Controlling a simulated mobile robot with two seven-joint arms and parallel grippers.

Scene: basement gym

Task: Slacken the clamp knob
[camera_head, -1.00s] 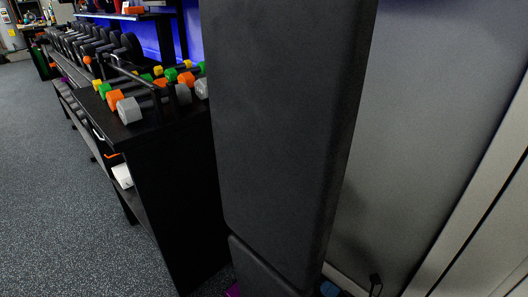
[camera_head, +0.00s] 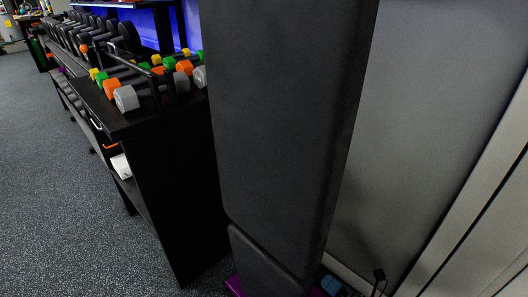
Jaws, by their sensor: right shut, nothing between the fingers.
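No clamp knob can be made out in the head view. A tall black padded bench (camera_head: 285,120) stands nearly upright and fills the middle, with a seam low down above a second pad (camera_head: 262,262). Purple frame parts (camera_head: 234,284) show at its foot. Only a small dark part, apparently of my right gripper (camera_head: 379,276), shows at the bottom edge, right of the pad. It is shut and empty, apart from the pad. My left gripper is not in view.
A black rack (camera_head: 175,190) with several dumbbells (camera_head: 127,98) stands close on the left. A grey wall (camera_head: 420,110) and pale trim (camera_head: 470,190) close off the right. A small blue item (camera_head: 331,285) lies low beside the pad. Speckled floor (camera_head: 50,180) is clear at far left.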

